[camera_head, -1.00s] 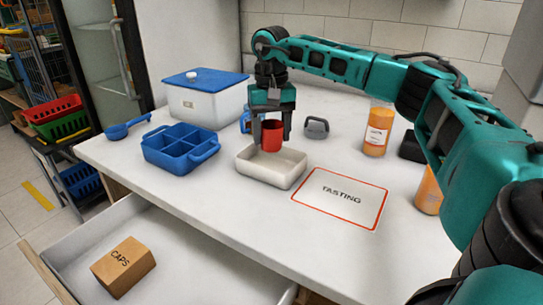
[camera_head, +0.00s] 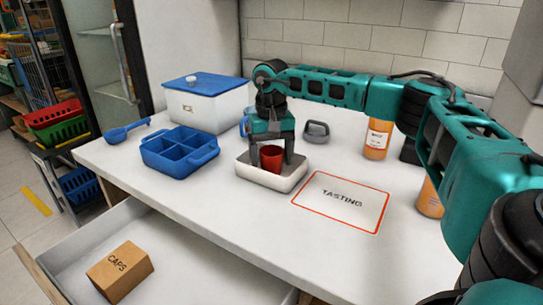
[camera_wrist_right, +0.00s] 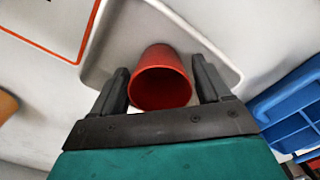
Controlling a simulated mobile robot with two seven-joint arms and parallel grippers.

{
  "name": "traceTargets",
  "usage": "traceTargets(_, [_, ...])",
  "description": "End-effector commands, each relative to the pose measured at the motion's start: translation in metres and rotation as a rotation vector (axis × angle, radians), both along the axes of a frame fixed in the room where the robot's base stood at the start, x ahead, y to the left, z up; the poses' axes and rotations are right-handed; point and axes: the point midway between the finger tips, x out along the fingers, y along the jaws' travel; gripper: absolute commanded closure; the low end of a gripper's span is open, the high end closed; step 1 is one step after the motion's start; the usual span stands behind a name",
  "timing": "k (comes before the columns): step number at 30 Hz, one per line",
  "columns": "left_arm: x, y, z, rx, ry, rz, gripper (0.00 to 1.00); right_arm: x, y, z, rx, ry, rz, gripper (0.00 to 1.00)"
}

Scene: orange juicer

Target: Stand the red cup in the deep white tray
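The red cup (camera_head: 272,160) stands upright inside the deep white tray (camera_head: 262,179), its rim up. In the right wrist view the cup (camera_wrist_right: 160,80) is between the fingers of my right gripper (camera_wrist_right: 163,80). A narrow gap shows beside the right-hand finger, so the gripper looks open around the cup. In the head view my right gripper (camera_head: 272,160) points down over the tray, one finger on each side of the cup. The contact of the cup's base with the tray floor is hidden by the front wall. My left gripper is out of view.
A blue divided caddy (camera_head: 180,150) stands left of the tray, with a lidded white box (camera_head: 207,105) behind. A grey-handled item (camera_head: 316,131) and orange bottle (camera_head: 377,139) stand behind right. The TASTING mat (camera_head: 342,200) is bare. An open drawer holds a CAPS box (camera_head: 120,271).

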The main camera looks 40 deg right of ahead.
Motion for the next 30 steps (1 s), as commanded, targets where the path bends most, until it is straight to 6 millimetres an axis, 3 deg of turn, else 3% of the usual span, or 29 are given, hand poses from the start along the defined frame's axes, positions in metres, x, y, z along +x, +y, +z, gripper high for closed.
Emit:
traceTargets(9, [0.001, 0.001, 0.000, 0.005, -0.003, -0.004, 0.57, 0.000, 0.000, 0.001, 0.000, 0.000, 0.000, 0.14])
traceTargets(13, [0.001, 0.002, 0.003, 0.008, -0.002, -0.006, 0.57, 0.001, 0.000, 0.011, 0.000, -0.002, 0.000, 0.14])
traceTargets(24, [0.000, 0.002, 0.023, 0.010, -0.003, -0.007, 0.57, 0.001, 0.001, 0.087, 0.001, -0.003, 0.002, 0.14])
traceTargets(30, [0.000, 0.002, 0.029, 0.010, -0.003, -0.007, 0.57, 0.001, 0.000, 0.115, 0.000, -0.001, 0.001, 0.14])
